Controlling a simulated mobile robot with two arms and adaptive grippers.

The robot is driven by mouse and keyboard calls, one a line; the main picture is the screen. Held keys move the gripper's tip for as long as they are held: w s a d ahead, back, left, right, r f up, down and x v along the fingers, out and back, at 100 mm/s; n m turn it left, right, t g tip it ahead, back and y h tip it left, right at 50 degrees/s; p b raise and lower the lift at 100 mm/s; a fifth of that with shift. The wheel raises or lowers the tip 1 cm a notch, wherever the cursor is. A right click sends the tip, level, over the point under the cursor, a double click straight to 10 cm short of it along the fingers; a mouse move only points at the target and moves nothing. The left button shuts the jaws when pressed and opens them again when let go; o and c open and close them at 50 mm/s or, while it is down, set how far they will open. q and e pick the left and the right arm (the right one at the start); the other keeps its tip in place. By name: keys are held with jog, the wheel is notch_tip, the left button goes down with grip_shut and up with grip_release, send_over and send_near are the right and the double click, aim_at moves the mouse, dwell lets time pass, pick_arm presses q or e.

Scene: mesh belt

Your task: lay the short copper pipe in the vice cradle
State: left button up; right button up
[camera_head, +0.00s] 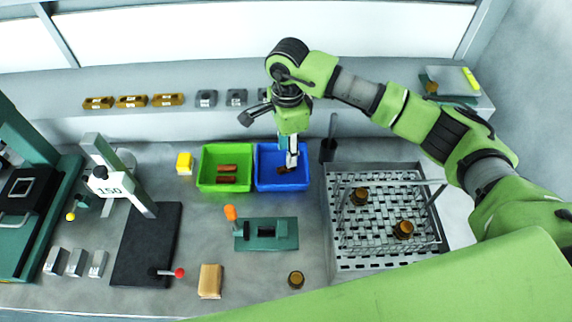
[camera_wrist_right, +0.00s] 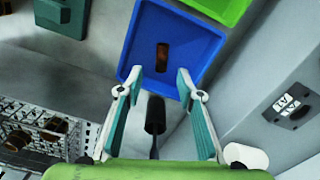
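A short copper pipe (camera_wrist_right: 163,57) lies in the blue bin (camera_wrist_right: 186,24); in the head view the pipe (camera_head: 283,170) is partly hidden by my gripper. My right gripper (camera_head: 291,160) points down over the blue bin (camera_head: 266,182). In the wrist view the right gripper (camera_wrist_right: 156,80) has its fingers wide apart with nothing between them, and the pipe shows beyond the fingertips. The teal vice (camera_head: 265,242) with an orange-topped handle sits on the bench in front of the bins, and its cradle looks empty. My left gripper is not in view.
A green bin (camera_head: 201,172) with two copper pieces adjoins the blue bin. A perforated metal rack (camera_head: 370,250) with brown cylinders stands at right. A dark tool (camera_head: 328,148) stands upright between bin and rack. A tan block (camera_head: 210,281) and brown cylinder (camera_head: 296,279) lie near the front.

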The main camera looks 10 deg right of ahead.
aim_at(286, 167)
jog(key=shift+w+f, duration=0.1)
jog(key=shift+f, duration=0.6)
jog(key=shift+a+f+p, duration=0.1)
jog(key=shift+f+p, duration=0.2)
jog(key=shift+p, duration=0.2)
notch_tip(286, 167, down, 3)
jog(key=shift+a+f+p, duration=0.1)
jog(key=shift+f+p, duration=0.05)
jog(key=shift+p, duration=0.95)
jog(key=shift+f, duration=0.7)
grip_shut()
